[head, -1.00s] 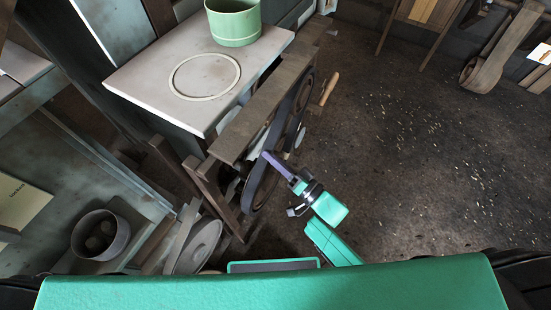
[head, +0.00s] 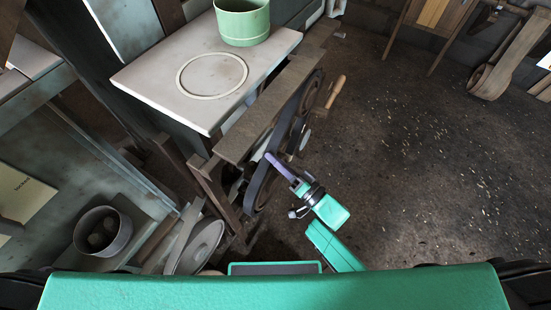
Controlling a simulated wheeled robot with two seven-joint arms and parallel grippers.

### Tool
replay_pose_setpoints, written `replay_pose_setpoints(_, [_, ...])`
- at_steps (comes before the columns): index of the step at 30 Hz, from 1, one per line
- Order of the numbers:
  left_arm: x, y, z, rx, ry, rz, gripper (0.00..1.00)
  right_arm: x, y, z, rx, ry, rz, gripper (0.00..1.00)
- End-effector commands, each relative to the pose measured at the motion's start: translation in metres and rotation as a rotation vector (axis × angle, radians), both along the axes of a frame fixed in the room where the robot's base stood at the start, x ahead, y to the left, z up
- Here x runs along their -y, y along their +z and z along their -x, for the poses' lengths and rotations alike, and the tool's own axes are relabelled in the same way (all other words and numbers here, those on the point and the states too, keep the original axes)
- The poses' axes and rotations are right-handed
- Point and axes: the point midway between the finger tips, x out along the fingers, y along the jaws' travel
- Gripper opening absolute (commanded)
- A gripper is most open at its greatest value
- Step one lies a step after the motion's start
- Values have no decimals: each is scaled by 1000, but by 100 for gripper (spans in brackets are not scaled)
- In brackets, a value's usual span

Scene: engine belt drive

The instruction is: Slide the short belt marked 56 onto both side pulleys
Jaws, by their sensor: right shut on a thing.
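My right gripper (head: 299,185) reaches in from the bottom of the head view and is shut on a narrow purple strip (head: 279,166). The strip points up and left, and its far end overlaps the side of the machine. I cannot read a 56 on it or tell if it is the short belt. A dark belt (head: 258,190) runs along the machine's side, around round pulleys (head: 296,125) that are partly hidden by a wooden beam. I cannot tell whether the strip touches the dark belt or a pulley. My left gripper is not in view.
A pale tabletop (head: 140,80) above the machine holds a flat ring (head: 212,76) and a green pot (head: 243,22). The wooden beam (head: 260,110) edges the pulleys. A grey pot (head: 102,232) stands lower left. The floor (head: 410,160) to the right is open.

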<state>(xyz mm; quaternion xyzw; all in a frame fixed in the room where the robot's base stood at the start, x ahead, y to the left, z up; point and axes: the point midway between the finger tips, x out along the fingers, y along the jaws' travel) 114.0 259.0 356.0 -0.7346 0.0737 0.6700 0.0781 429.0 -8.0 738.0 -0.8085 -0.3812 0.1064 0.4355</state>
Motion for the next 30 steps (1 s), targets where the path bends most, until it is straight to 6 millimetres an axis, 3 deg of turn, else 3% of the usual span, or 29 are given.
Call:
replay_pose_setpoints(1, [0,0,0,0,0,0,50,0,0,0,1,1,-1,0])
replay_pose_setpoints(2, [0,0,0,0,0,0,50,0,0,0,1,1,-1,23])
replay_pose_setpoints(3, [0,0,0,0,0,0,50,0,0,0,1,1,-1,39])
replay_pose_setpoints(4, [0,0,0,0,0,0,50,0,0,0,1,1,-1,50])
replay_pose_setpoints(5, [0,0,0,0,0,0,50,0,0,0,1,1,-1,54])
replay_pose_setpoints(17, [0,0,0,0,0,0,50,8,-4,8,-4,0,3,54])
replay_pose_setpoints(30, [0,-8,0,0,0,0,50,90,-23,88,-4,2,3,54])
